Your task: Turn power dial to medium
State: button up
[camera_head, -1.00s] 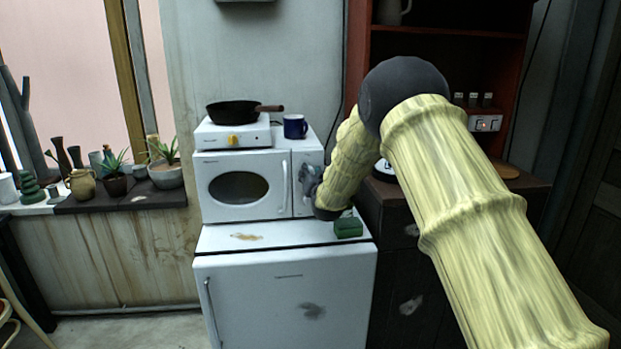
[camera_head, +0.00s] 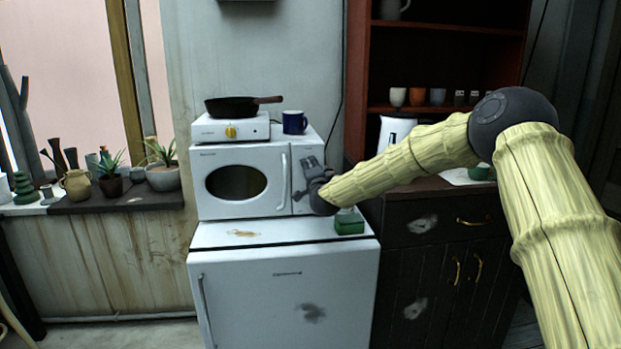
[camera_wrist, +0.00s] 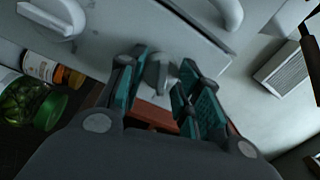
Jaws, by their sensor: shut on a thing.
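The white microwave (camera_head: 208,208) stands on the white fridge, with its door handle (camera_head: 284,167) and control panel at its right. My gripper (camera_head: 302,187) is at that panel, and the panel's lower part is hidden behind it. In the wrist view my gripper (camera_wrist: 160,82) has its teal-padded fingers on either side of a grey dial (camera_wrist: 158,72) that sticks out of the pale panel. The jaws are shut on this power dial. Its markings and exact setting cannot be read.
A hotplate (camera_head: 208,130) with a yellow knob, a black pan (camera_head: 232,106) and a blue mug (camera_head: 294,122) are on top of the microwave. A green box (camera_head: 349,222) sits on the fridge top below my gripper. A dark cabinet (camera_head: 425,270) stands at the right.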

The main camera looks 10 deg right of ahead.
jog(key=shift+f+m+h+b, duration=0.15)
jog(key=shift+m+h+b, duration=0.15)
jog(key=shift+m+b, duration=2.45)
jog(key=shift+f+m+h+b, duration=0.1)
jog(key=shift+m+h+b, duration=0.2)
jog(key=shift+m+b, duration=2.4)
jog(key=shift+a+m+p, duration=0.1)
jog(key=shift+m+p, duration=0.35)
jog(key=shift+m, duration=0.1)
jog(key=o, duration=1)
jog(key=shift+o, duration=0.2)
jog(key=shift+s, duration=0.15)
